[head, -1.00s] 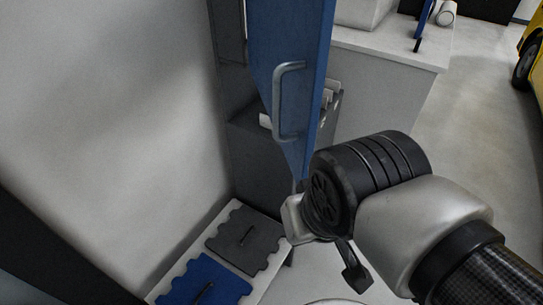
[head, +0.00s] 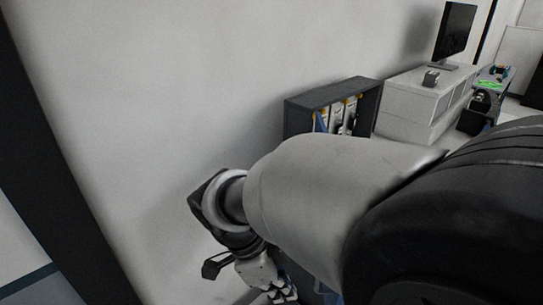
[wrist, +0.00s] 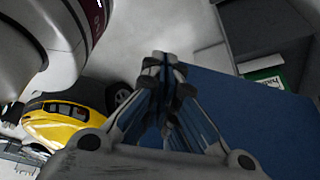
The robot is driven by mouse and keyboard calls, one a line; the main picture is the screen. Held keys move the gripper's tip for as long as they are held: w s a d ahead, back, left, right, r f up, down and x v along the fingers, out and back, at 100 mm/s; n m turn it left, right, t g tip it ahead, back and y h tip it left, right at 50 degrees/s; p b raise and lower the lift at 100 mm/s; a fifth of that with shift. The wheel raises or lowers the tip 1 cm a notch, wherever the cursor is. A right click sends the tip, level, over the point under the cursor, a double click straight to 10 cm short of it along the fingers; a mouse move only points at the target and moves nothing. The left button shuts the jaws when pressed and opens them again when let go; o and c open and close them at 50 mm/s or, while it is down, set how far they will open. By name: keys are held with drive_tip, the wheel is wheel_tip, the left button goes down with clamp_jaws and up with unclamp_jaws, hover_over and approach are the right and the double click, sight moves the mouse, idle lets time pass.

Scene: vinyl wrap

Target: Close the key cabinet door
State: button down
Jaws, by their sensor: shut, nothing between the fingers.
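The blue door (wrist: 245,125) of the key cabinet fills the right and lower right of the wrist view as a flat panel. My gripper (wrist: 163,60) is shut and empty, with its fingers in front of the panel's left edge; I cannot tell whether they touch it. In the head view my gripper (head: 282,294) is low at the bottom edge, partly cut off, with a sliver of blue (head: 327,291) right of it. The door's handle, the cabinet body and how far the door stands open are not clear in either view.
A dark shelf (head: 335,97) with several upright items stands by the wall. White drawers (head: 425,100) and a monitor (head: 456,32) are behind it. The wrist view shows a dark grey unit (wrist: 265,30), a green and white box (wrist: 262,75) and a yellow car (wrist: 65,127). My arm hides much.

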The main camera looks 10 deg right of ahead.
drive_tip(key=s+d+f, duration=0.1)
drive_tip(key=d+f, duration=0.6)
drive_tip(key=f, duration=0.2)
drive_tip(key=shift+d, duration=0.3)
drive_tip(key=shift+f, duration=0.1)
